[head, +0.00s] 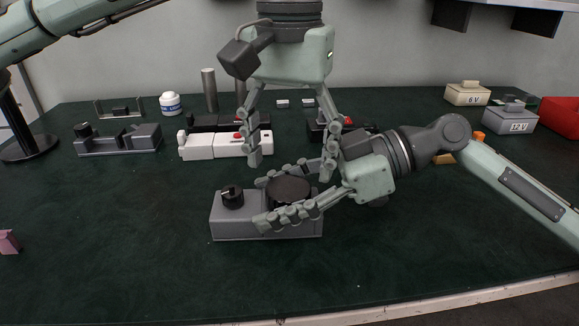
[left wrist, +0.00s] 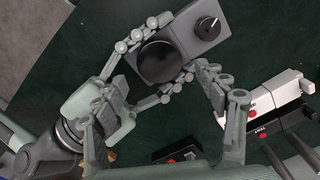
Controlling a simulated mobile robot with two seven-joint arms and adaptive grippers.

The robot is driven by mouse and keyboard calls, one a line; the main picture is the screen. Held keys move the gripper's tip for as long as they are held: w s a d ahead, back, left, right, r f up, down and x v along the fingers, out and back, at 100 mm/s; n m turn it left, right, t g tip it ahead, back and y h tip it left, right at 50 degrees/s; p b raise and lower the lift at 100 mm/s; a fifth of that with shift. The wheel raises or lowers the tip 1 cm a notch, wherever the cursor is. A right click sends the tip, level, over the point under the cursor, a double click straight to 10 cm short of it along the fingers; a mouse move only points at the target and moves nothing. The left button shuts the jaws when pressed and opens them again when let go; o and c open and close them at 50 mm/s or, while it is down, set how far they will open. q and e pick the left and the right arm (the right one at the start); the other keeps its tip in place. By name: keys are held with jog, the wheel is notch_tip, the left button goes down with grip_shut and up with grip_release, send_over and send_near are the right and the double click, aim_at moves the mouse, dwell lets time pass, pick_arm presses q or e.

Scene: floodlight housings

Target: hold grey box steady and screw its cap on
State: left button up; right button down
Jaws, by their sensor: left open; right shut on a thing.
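The grey box (head: 226,222) lies on the dark green table, with a small black knob (head: 232,197) on its left end. A round black cap (head: 288,188) is at its right end; it also shows in the left wrist view (left wrist: 165,62). I cannot tell how far it is seated. My right gripper (head: 264,202) reaches in from the right, with its fingers along the box's front and back sides, shut on it around the cap end. My left gripper (head: 291,162) points down above the cap, fingers spread wide, open and empty.
A white housing (head: 212,146) stands behind the grey box, and another grey housing (head: 120,140) is at back left.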

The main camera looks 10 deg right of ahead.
pick_arm(q)
notch_tip(320, 180, up, 2)
jog(key=shift+r, duration=0.1)
jog(key=shift+c, duration=0.5)
